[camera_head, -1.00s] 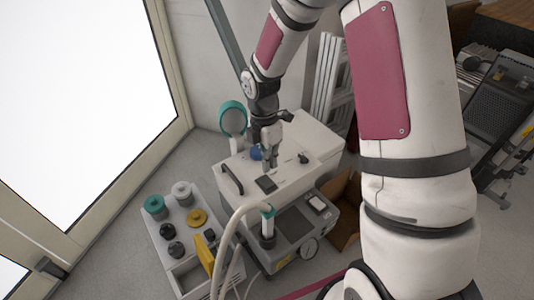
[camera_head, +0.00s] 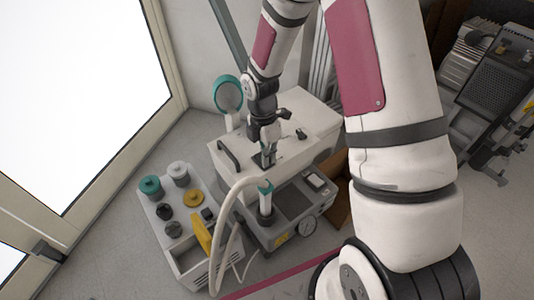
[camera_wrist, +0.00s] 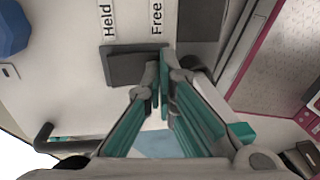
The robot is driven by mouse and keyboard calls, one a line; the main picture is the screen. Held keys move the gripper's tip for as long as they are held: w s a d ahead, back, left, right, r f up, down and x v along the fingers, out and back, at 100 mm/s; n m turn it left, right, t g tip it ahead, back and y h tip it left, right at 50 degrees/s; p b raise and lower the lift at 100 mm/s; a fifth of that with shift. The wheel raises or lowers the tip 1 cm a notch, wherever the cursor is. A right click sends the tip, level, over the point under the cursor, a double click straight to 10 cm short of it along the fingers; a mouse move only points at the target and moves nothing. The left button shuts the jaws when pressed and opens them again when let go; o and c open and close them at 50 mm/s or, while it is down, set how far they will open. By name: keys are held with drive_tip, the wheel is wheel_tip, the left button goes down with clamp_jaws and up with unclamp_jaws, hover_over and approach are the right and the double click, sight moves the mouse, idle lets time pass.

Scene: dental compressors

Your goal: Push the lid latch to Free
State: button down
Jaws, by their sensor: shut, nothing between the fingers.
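The white compressor lid (camera_head: 225,155) has the printed words "Held" (camera_wrist: 108,20) and "Free" (camera_wrist: 157,18) side by side. A dark grey flat latch piece (camera_wrist: 128,66) lies on the lid just below these words in the wrist view. My gripper (camera_wrist: 163,62) is shut and empty, its narrow fingertips at the "Free"-side end of the dark piece. They look very close to it; I cannot tell whether they touch. In the head view my gripper (camera_head: 268,160) points down at the lid and hides most of the latch.
A black handle (camera_head: 228,157) stands on the lid's left, and a dark knob (camera_head: 301,134) on its right. A pale hose (camera_head: 224,215) rises in front. A grey unit with several caps (camera_head: 172,238) stands at left.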

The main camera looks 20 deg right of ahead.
idle(0.3)
drive_tip(key=shift+w+a+r+p, duration=0.15)
drive_tip(key=shift+w+r+p, duration=0.2)
drive_tip(key=shift+w, duration=0.3)
wheel_tip(320, 180, up, 14)
drive_tip(key=s+p, duration=0.1)
drive_tip(key=p, duration=0.5)
drive_tip(key=shift+s+d, duration=0.2)
drive_tip(key=shift+s, duration=0.1)
